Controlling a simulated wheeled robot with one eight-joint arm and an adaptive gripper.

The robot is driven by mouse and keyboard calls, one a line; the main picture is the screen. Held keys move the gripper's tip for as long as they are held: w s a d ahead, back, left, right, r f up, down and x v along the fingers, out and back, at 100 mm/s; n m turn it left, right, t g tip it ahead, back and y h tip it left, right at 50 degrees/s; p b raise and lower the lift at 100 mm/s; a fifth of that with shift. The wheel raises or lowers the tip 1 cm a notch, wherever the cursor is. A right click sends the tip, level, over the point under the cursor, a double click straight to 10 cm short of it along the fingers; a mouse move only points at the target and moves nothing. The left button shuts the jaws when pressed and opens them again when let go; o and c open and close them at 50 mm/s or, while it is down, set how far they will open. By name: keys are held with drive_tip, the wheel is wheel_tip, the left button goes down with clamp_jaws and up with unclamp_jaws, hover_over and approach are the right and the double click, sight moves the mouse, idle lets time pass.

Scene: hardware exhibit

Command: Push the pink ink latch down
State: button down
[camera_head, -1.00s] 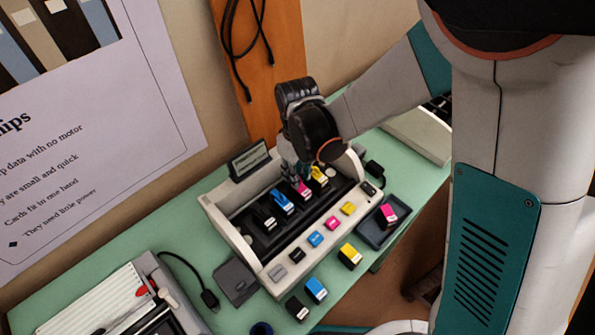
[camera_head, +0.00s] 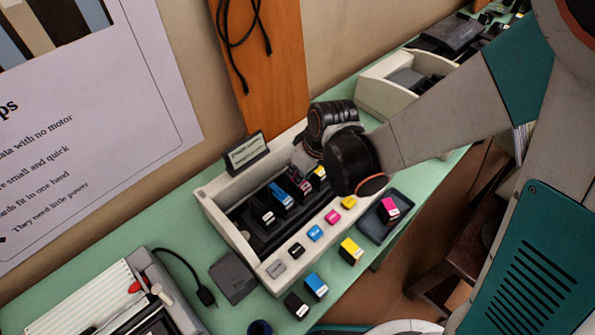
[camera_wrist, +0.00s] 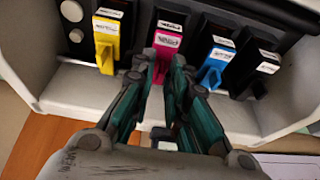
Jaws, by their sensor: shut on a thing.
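The pink ink latch (camera_wrist: 168,40) stands in the printer's carriage row, between the yellow latch (camera_wrist: 107,35) and the blue latch (camera_wrist: 215,62) in the wrist view. My gripper (camera_wrist: 164,66) has its fingers around the lower tab of the pink latch and is shut on it. In the head view, the pink latch (camera_head: 306,187) is partly hidden below my wrist, and the fingertips are hard to make out. The black latch (camera_wrist: 263,68) stands beside the blue one. The white printer (camera_head: 222,218) holds the whole row.
Coloured buttons, including a pink one (camera_head: 332,217), line the printer's front. Loose cartridges, yellow (camera_head: 350,250), blue (camera_head: 316,286) and black (camera_head: 297,306), lie on the green table (camera_head: 165,228). A tray (camera_head: 375,232) holds a pink cartridge (camera_head: 389,209). A small sign (camera_head: 247,153) stands behind.

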drive_tip(key=shift+s+d+f+t+y+b, duration=0.2)
drive_tip(key=shift+f+t+y+b, duration=0.1)
drive_tip(key=shift+t+y+b, duration=0.2)
drive_tip(key=c, duration=1.8)
unclamp_jaws()
drive_tip(key=shift+a+r, duration=0.1)
